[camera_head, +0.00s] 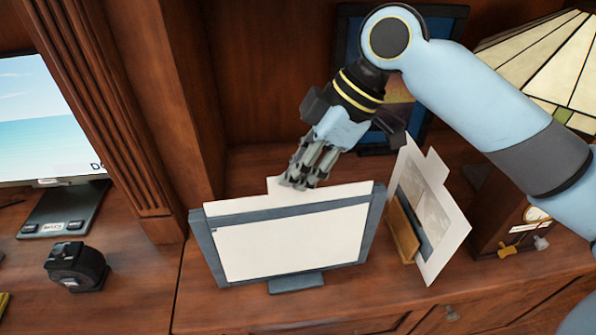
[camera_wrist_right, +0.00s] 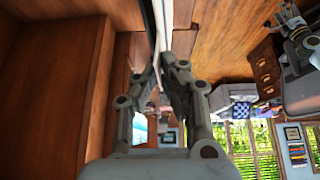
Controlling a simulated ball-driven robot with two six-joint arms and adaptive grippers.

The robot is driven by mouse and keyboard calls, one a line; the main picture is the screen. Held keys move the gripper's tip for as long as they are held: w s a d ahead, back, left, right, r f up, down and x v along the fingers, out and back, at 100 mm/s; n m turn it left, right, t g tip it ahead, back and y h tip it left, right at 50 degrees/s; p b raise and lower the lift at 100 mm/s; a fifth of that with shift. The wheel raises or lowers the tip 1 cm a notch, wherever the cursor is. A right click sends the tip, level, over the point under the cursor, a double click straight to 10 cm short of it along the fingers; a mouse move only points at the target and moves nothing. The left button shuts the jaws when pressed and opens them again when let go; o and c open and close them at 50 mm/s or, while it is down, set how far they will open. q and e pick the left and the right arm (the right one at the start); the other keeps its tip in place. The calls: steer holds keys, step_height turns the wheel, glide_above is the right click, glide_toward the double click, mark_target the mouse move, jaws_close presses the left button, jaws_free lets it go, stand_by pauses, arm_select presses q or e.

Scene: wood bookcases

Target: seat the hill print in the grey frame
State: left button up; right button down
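A grey-blue frame (camera_head: 288,211) stands upright on the wooden shelf, its opening filled with plain white. A white sheet (camera_head: 235,207) with a top tab rises a little above the frame's top bar. It lies within the frame's width; I cannot tell if it sits in the slot or behind. No hill picture shows on it. My right gripper (camera_head: 300,178) is shut on the sheet's tab from above. In the right wrist view the sheet (camera_wrist_right: 159,25) shows edge-on between the fingers (camera_wrist_right: 161,68). My left gripper is not in view.
A tabbed sheet with a grey picture (camera_head: 440,219) leans in a wooden holder (camera_head: 403,231) at right. A dark blue frame (camera_head: 346,50) stands behind my arm. A stained-glass lamp shade (camera_head: 540,60) is at far right. A black tape measure (camera_head: 76,266) and a screen (camera_head: 40,120) are left.

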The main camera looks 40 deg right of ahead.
steer(key=c, duration=2)
jaws_free()
steer(key=shift+f, duration=0.2)
steer(key=o, duration=0.5)
steer(key=shift+w, duration=0.1)
steer(key=shift+r, duration=0.25)
steer(key=shift+d+r, duration=0.2)
steer(key=shift+r, duration=0.05)
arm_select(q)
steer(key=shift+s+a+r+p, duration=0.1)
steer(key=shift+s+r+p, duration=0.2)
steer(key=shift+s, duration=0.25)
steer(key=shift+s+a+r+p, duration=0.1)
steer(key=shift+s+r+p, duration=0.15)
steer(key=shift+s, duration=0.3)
arm_select(e)
steer(key=shift+v, duration=5.7)
steer(key=shift+a+f, duration=0.1)
